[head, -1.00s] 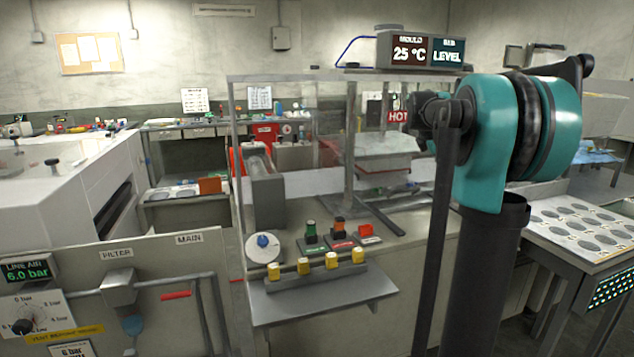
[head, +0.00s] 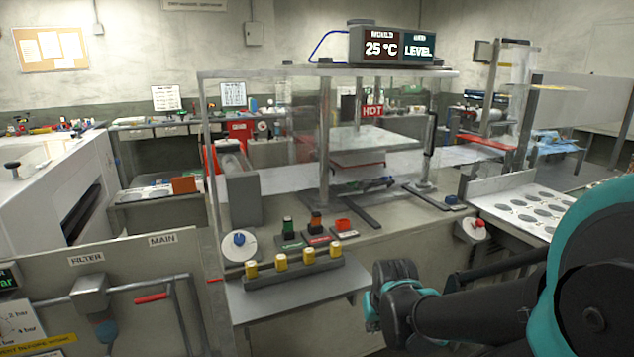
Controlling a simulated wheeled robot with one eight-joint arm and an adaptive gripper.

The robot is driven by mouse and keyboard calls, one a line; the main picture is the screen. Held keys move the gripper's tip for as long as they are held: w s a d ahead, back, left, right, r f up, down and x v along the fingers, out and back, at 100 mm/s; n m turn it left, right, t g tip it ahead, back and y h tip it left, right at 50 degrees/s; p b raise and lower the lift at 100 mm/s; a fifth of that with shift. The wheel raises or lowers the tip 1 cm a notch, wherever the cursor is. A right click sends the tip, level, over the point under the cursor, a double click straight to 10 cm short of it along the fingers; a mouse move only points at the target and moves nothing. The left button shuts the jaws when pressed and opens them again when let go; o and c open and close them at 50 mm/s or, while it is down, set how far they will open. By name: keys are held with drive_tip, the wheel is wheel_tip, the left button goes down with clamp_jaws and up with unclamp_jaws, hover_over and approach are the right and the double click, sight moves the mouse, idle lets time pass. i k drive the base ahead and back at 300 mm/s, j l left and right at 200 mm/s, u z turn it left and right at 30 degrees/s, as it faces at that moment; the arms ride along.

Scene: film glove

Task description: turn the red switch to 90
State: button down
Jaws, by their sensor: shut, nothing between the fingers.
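A small dial with a red knob (head: 478,224) on a pale round plate sits low at the right end of the bench front. It is the closest match I see to the red switch; its angle is too small to read. I cannot make out my gripper's fingers in this view.
A dial with a blue knob (head: 239,239) is at the bench's left. A shelf (head: 300,297) with several yellow-topped posts juts out in front. Clear guard panels surround the press. A tray of round recesses (head: 525,211) stands at right.

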sight(478, 223)
drive_tip(key=z, duration=1.1)
